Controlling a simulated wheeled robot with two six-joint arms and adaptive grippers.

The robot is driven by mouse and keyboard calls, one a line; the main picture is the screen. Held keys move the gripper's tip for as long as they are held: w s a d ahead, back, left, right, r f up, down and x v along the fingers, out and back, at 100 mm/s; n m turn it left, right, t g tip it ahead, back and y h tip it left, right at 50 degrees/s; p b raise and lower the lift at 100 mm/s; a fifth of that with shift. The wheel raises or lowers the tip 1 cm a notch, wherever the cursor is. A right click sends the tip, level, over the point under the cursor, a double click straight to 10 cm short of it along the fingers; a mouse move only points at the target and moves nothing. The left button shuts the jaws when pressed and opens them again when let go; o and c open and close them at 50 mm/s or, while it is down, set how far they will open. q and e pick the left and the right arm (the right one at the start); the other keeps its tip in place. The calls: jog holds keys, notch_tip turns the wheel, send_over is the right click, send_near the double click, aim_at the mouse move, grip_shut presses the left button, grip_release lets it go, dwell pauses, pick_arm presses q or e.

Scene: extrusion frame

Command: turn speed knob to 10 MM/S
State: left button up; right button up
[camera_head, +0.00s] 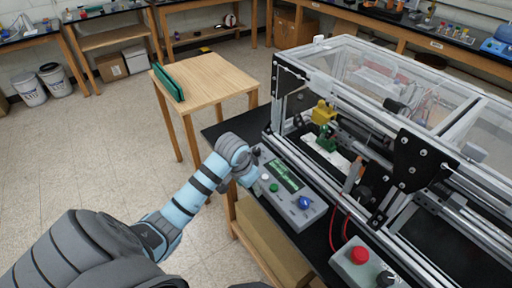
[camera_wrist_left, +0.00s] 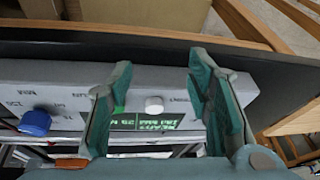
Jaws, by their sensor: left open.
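The control box (camera_head: 293,192) is grey and lies on the black bench top. Its blue speed knob (camera_head: 304,202) sits at the near right end and shows at the left of the left wrist view (camera_wrist_left: 35,122). A green display (camera_head: 282,175), a green button (camera_head: 273,187) and a white button (camera_head: 265,177) are on the box. My left gripper (camera_wrist_left: 160,66) is open, with its fingers either side of the white button in the wrist view and the blue knob outside them. I cannot tell whether it touches the box. The knob's pointer setting is unreadable. My right gripper is not in view.
A framed machine (camera_head: 400,140) with clear covers stands right behind the box. A red button box (camera_head: 358,256) with red cables is at the near right. A wooden table (camera_head: 207,80) with a green item stands at the back left. Floor is clear to the left.

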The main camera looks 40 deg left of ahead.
pick_arm(q)
jog(key=n, duration=0.1)
send_near(256, 149)
jog(key=shift+t+h, duration=0.3)
jog(key=shift+h, duration=0.1)
jog(key=x, duration=0.6)
jog(key=b+x, duration=0.1)
jog(key=x, duration=0.2)
jog(key=shift+s+a, duration=0.2)
jog(key=shift+a, duration=0.1)
grip_shut()
